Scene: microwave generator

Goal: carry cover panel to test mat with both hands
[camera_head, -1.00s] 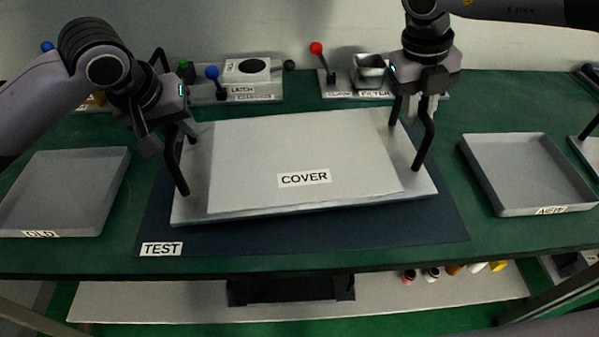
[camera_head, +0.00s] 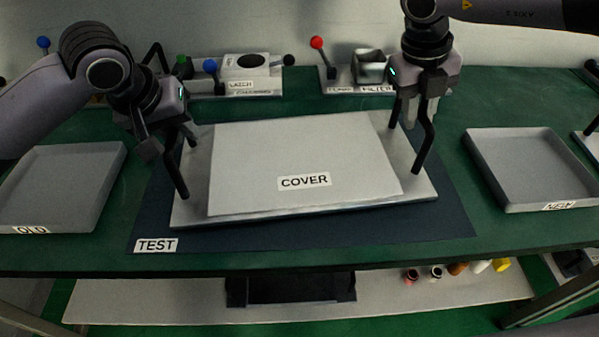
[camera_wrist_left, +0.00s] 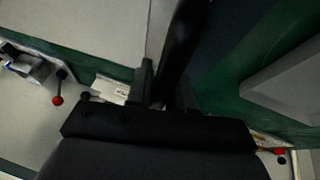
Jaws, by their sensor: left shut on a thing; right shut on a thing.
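The cover panel (camera_head: 300,155) is a light grey plate with a COVER label and a black handle at each end. It is over the dark blue test mat (camera_head: 210,240), whose TEST label shows at front left. I cannot tell whether the panel touches the mat. My left gripper (camera_head: 182,138) is shut on the left handle (camera_head: 179,178). My right gripper (camera_head: 421,108) is shut on the right handle (camera_head: 424,150). In the left wrist view a dark handle bar (camera_wrist_left: 182,45) runs up from the gripper, and the fingers are partly hidden.
The OLD tray (camera_head: 65,185) lies left of the mat and the NEW tray (camera_head: 530,165) right of it; both look empty. Behind stand the latch fixture (camera_head: 250,85) and the filter fixture (camera_head: 368,70) with knobbed levers. Small bottles (camera_head: 436,273) sit on a lower shelf.

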